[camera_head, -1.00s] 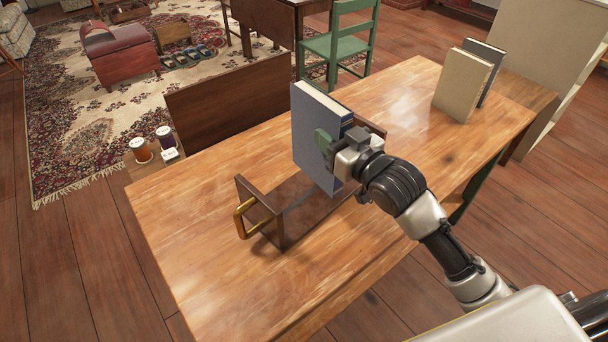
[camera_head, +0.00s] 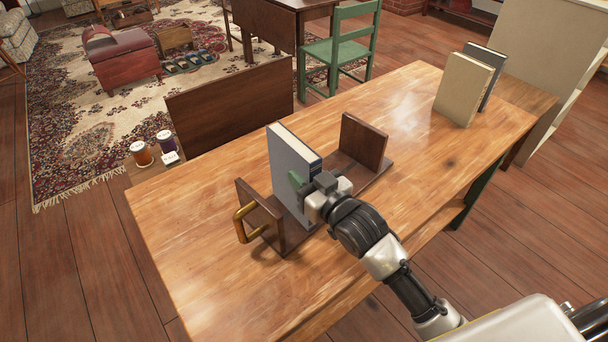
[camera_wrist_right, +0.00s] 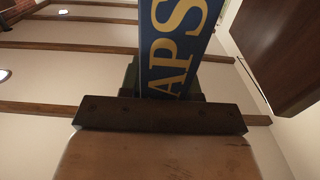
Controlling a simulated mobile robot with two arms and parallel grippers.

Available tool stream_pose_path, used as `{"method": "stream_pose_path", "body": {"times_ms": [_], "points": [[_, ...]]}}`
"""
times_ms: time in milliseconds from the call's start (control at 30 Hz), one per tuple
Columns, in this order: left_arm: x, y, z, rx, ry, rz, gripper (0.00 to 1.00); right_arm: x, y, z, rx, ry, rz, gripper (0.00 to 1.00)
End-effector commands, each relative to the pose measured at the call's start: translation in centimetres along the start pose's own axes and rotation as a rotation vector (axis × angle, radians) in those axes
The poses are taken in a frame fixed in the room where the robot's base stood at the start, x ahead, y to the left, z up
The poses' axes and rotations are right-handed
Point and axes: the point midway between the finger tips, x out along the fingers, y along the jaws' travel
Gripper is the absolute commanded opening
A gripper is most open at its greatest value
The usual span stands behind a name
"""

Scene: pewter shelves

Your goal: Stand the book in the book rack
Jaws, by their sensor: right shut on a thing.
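The blue book (camera_head: 291,165) stands upright between the two end boards of the dark wooden book rack (camera_head: 364,143), nearer the rack's left end board. Its lower edge is at the rack's base; I cannot tell whether it touches. My right gripper (camera_head: 305,186) is shut on the book at its near edge. The right wrist view shows the blue book's spine (camera_wrist_right: 176,45) with yellow letters, upright between the fingers. The left gripper is not in view.
The rack has a brass handle (camera_head: 243,222) on its left end. Two other books, one beige (camera_head: 462,90) and one dark grey (camera_head: 488,66), stand at the table's far right. The wooden table (camera_head: 190,250) is clear in front of the rack.

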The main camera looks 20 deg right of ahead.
Motion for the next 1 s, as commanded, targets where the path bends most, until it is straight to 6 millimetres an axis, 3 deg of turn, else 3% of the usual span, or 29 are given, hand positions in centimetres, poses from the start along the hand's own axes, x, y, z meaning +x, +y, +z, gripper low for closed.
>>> {"method": "stream_pose_path", "body": {"times_ms": [133,167,300,667,767,1000], "points": [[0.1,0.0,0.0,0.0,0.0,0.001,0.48,0.0,0.0,0.1,0.0,0.005,0.0,0.0],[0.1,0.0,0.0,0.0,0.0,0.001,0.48,0.0,0.0,0.2,0.0,-0.001,0.0,0.36],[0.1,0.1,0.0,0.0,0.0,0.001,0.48,0.0,0.0,0.2,0.0,-0.001,0.0,0.57],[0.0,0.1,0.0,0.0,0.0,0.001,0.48,-0.4,0.0,0.0,0.0,-0.001,0.0,0.57],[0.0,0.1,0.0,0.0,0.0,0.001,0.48,-1.8,0.0,0.1,0.0,-0.003,0.0,0.57],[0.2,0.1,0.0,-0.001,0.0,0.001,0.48,-7.1,0.0,0.2,0.0,-0.005,0.0,0.57]]}}
